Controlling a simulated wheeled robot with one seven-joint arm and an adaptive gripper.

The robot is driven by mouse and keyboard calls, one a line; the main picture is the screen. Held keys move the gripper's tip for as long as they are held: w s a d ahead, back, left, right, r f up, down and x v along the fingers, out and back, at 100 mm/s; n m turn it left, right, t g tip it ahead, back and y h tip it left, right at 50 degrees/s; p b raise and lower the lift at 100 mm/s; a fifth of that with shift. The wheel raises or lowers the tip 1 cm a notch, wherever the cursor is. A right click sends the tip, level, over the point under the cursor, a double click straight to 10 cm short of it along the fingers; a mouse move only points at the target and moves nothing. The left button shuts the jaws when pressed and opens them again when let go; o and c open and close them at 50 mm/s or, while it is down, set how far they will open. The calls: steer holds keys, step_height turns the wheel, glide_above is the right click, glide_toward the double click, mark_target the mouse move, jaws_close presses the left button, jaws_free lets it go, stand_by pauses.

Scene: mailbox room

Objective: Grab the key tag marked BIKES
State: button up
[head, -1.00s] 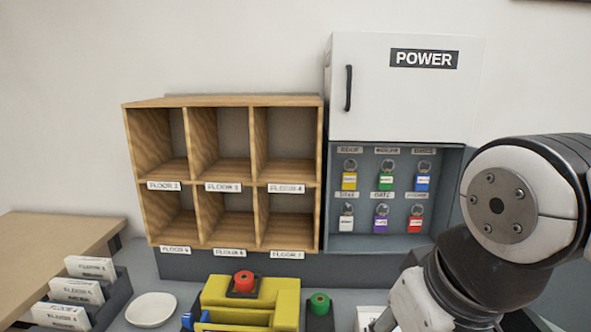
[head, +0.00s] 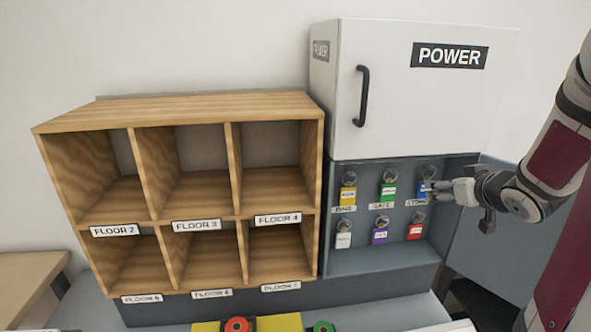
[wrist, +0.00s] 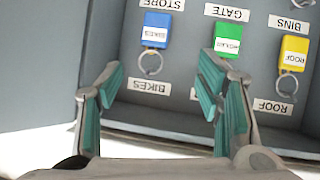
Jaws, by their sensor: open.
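The blue key tag marked BIKES (wrist: 155,38) hangs by a metal ring in the open lower part of the cabinet, at the right of the upper row. In the wrist view it is at the upper left, between the lines of my fingers and beyond their tips. My gripper (wrist: 161,72) is open and empty, with teal finger pads. In the head view my gripper (head: 432,187) is just in front of the blue tag (head: 426,172) and partly hides it. The gap between fingertips and tag is hard to judge.
A green tag (wrist: 228,40) is close beside my right-hand finger in the wrist view; a yellow tag (wrist: 292,53) is further right. White, purple (head: 380,236) and red (head: 416,231) tags hang below. The white POWER door (head: 430,95) is above. Wooden pigeonholes (head: 180,110) stand left.

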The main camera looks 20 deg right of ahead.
steer(key=shift+t+y, duration=0.8)
steer(key=w+d+f, duration=0.1)
steer(key=w+f, duration=0.1)
steer(key=w, duration=0.1)
steer(key=w+d+f, duration=0.2)
steer(key=w, duration=0.1)
steer(key=w+d+f+b, duration=0.1)
steer(key=w+d+f, duration=0.1)
steer(key=w, duration=0.1)
steer(key=shift+w+d+f, duration=0.1)
steer(key=shift+f, duration=0.15)
steer(key=c, duration=1)
